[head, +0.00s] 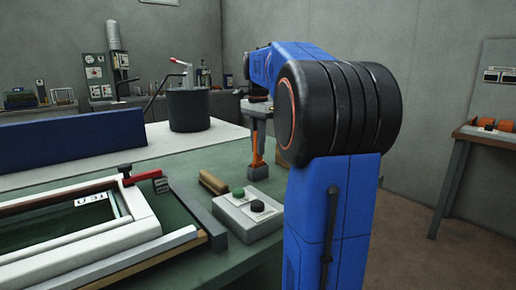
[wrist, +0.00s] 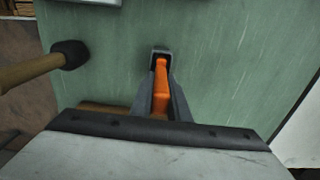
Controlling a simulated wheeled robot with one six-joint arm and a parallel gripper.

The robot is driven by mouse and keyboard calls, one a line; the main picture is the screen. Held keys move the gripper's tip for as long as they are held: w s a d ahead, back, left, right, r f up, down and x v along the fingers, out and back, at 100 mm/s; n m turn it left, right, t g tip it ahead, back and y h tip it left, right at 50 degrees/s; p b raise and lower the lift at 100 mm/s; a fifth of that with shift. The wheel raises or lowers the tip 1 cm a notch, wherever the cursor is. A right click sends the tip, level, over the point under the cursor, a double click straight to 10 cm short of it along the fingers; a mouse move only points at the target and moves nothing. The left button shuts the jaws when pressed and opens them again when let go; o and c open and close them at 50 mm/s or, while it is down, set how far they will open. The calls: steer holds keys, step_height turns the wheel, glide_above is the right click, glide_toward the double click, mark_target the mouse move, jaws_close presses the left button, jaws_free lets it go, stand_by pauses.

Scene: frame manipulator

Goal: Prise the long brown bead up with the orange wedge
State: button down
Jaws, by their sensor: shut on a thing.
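The orange wedge (head: 257,150) stands upright between the fingers of my gripper (head: 257,132), its lower end at a small grey block (head: 257,173) on the green bench. In the wrist view, my gripper (wrist: 162,100) is shut on the wedge (wrist: 161,88), and the wedge's far end sits within or against the grey block (wrist: 160,52). I cannot tell whether it is seated there. The long brown bead (head: 60,202) appears to be the red-brown strip along the far side of the white frame (head: 145,212), left of and apart from my gripper.
A grey box with green and black knobs (head: 240,218) and a tan wooden piece (head: 213,182) lie between frame and gripper. A red-handled clamp (head: 146,178) sits at the frame's corner. A dark-headed, wooden-handled tool (wrist: 70,53) shows left in the wrist view.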

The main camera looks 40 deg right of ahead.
steer(key=shift+r, duration=3.05)
